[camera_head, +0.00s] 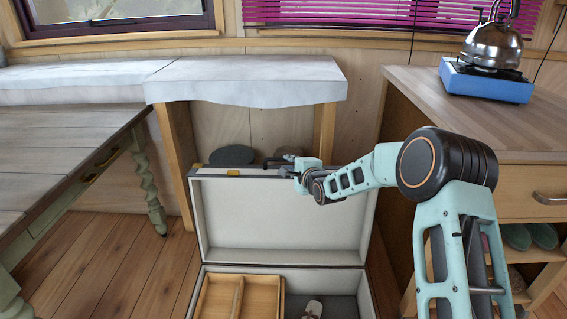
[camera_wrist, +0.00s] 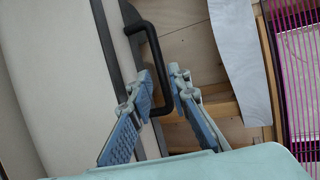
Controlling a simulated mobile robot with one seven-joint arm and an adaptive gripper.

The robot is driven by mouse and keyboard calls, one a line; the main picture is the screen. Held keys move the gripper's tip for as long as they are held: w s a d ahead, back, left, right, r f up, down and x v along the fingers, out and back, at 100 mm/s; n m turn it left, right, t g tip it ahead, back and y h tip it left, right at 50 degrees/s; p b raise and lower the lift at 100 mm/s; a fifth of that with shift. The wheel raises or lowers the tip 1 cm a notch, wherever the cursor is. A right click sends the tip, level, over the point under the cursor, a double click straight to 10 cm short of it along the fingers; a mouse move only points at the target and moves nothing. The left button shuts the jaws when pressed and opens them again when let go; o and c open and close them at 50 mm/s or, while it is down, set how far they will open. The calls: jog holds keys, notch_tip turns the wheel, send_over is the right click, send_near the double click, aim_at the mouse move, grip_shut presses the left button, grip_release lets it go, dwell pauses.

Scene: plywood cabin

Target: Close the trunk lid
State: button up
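The trunk (camera_head: 198,291) stands open on the floor, its lid (camera_head: 280,222) raised about upright with the pale lining facing me. The lid also fills the left of the wrist view (camera_wrist: 60,80). A black handle (camera_wrist: 152,42) sits on the lid's edge. My gripper (camera_head: 288,168) is at the top edge of the lid, right of its middle. In the wrist view my gripper (camera_wrist: 162,76) has its fingers apart, with part of the handle between them. I cannot tell whether either finger touches the handle.
A wooden divider tray (camera_head: 238,297) and a shoe (camera_head: 313,309) are inside the trunk. A wooden table (camera_head: 60,160) stands left, a cabinet with a kettle (camera_head: 494,45) right. A cloth-covered bench (camera_head: 250,80) is behind the lid.

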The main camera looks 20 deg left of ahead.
aim_at(284, 160)
jog(key=shift+b+x, duration=0.55)
jog(key=shift+x, duration=2.45)
grip_shut()
